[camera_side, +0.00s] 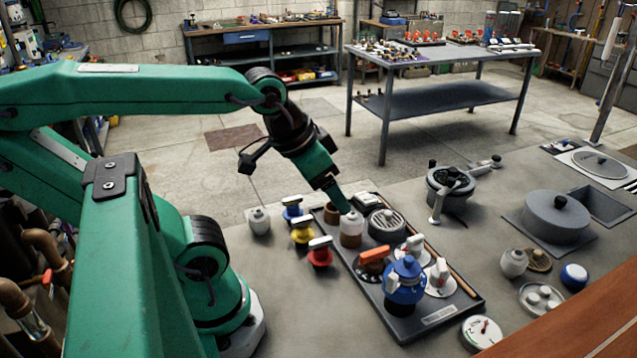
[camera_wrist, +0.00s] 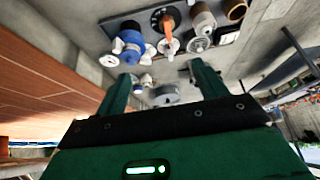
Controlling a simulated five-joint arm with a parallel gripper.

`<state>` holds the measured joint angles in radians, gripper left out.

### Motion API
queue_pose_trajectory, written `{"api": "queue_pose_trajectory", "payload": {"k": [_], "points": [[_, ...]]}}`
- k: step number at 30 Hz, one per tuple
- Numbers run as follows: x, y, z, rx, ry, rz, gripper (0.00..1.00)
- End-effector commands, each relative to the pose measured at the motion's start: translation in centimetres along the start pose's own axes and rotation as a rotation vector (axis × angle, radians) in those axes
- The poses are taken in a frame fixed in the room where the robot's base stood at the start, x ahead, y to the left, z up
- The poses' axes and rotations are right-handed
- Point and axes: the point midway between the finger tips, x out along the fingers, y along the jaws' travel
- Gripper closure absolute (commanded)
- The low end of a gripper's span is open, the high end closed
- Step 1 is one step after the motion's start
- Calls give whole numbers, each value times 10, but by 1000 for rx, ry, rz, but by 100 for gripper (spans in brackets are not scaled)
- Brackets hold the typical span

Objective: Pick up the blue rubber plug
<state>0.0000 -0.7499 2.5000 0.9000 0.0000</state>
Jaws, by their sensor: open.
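A short round blue piece with a pale top (camera_side: 574,277), which looks like the blue rubber plug, sits on the grey deck at the right in the side view. I cannot pick it out surely in the wrist view. My gripper (camera_side: 343,205) points down over the back left of the dark tray, beside a white and brown jar (camera_side: 351,230), far left of the plug. In the wrist view my gripper (camera_wrist: 161,72) has its two green fingers spread apart with nothing held between them.
A grey lidded pot (camera_side: 556,217), a pale jar (camera_side: 513,263) and a gauge (camera_side: 481,333) stand around the plug.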

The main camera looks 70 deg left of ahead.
Motion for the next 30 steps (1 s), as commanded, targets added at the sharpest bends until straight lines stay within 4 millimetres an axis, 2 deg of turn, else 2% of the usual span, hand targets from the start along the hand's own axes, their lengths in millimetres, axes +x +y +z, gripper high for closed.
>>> {"api": "queue_pose_trajectory", "payload": {"k": [5,6,19,23,30], "points": [[0,0,0,0,0,0,29],[0,0,0,0,0,0,24],[2,-4,-2,-48,-10,-8,24],[7,-12,-6,-161,-32,-26,24],[27,-44,-16,-551,-98,-95,24]]}}
